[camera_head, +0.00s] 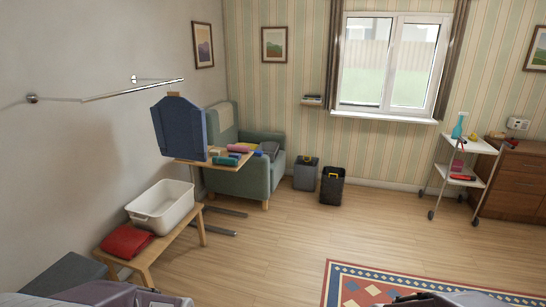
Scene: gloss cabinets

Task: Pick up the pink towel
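A small pink item (239,148), possibly a rolled towel, lies among several coloured items on the wooden-topped table (184,161) by the green armchair. Another small pink item (457,167) sits on the middle shelf of the white trolley at the right. Both are too small for me to tell which is the pink towel. Parts that look like my arms show at the bottom edge, left and right of centre. No gripper fingers can be made out, and both arms are far from the pink items.
A white tub (163,208) and red folded cloth (127,241) sit on a wooden bench. Two dark bins (332,186) stand by the wall. The wooden floor (262,246) is clear; a patterned rug (350,288) lies right.

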